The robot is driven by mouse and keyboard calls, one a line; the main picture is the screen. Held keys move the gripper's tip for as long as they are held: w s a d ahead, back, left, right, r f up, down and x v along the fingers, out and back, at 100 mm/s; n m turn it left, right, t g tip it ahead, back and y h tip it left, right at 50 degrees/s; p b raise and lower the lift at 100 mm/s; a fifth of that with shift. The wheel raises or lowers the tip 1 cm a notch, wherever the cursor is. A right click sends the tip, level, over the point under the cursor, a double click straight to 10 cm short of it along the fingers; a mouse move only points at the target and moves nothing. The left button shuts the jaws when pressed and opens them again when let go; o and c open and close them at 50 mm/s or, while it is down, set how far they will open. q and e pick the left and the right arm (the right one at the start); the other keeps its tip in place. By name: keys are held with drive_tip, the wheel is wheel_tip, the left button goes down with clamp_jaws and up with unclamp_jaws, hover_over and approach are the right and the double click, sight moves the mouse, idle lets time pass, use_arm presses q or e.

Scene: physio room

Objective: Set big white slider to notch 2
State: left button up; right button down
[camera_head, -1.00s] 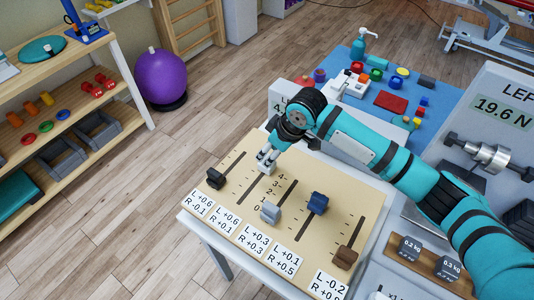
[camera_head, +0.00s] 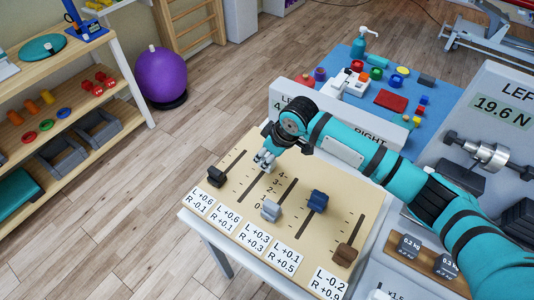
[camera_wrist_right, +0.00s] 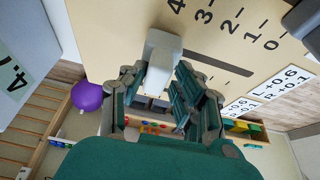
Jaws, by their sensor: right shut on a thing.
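The white slider knob (camera_wrist_right: 163,60) stands between the fingers of my right gripper (camera_wrist_right: 157,98) in the wrist view; the gripper is shut on it. In the head view my right gripper (camera_head: 264,160) hides most of this knob, at the far end of the second slot from the left on the wooden panel (camera_head: 233,181). A number row from 0 to 4 (camera_head: 269,191) runs along the right of this slot, with its tick marks on the side away from it. The knob is near the 4 end. My left gripper is not in view.
A black knob (camera_head: 216,177) is on the slot to the left. A grey knob (camera_head: 270,210), a blue knob (camera_head: 318,200) and a brown knob (camera_head: 345,254) are on the slots to the right. A display box (camera_head: 289,97) stands behind the panel, partly hidden by my right arm.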

drive_tip(key=shift+w+d+r, duration=0.15)
drive_tip(key=shift+w, duration=0.05)
